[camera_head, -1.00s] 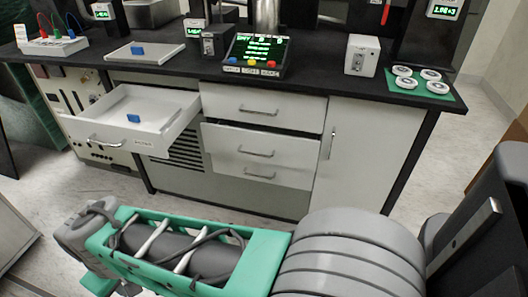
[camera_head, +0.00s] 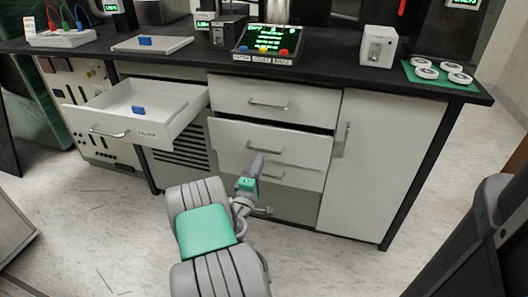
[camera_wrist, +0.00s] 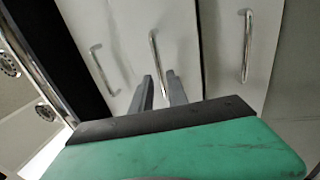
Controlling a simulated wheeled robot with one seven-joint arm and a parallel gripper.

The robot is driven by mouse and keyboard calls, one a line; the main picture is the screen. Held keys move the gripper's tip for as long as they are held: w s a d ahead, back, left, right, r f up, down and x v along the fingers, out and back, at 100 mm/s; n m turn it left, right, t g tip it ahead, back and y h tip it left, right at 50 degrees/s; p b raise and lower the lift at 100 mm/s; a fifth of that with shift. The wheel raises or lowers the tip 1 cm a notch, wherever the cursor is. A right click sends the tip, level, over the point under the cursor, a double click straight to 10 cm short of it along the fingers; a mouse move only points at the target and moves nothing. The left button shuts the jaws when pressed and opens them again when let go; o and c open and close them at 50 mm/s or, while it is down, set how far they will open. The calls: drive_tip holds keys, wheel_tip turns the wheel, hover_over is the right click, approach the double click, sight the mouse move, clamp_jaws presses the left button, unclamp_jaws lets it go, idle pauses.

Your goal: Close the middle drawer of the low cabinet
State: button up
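The low cabinet (camera_head: 380,165) has a stack of three drawers left of its door. The middle drawer (camera_head: 305,150) stands out a little, with a dark gap above its front. Its bar handle (camera_head: 268,148) is partly behind my gripper. My gripper (camera_head: 258,162) is in front of the middle drawer's lower part; I cannot tell if it touches. In the wrist view, my gripper's (camera_wrist: 160,80) two fingers are apart and point at drawer fronts. One bar handle (camera_wrist: 155,48) lies just beyond the fingertips, with other handles on both sides.
The top drawer (camera_head: 300,106) is shut. The black worktop (camera_head: 330,75) holds a lit display box (camera_head: 268,42), a white box (camera_head: 379,46) and a green mat (camera_head: 440,78).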

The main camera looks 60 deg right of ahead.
sight(264, 151)
drive_tip(key=shift+p+x, duration=0.8)
drive_tip(key=shift+x, duration=2.25)
drive_tip(key=shift+c, duration=0.6)
clamp_jaws()
drive_tip(key=shift+f, duration=0.1)
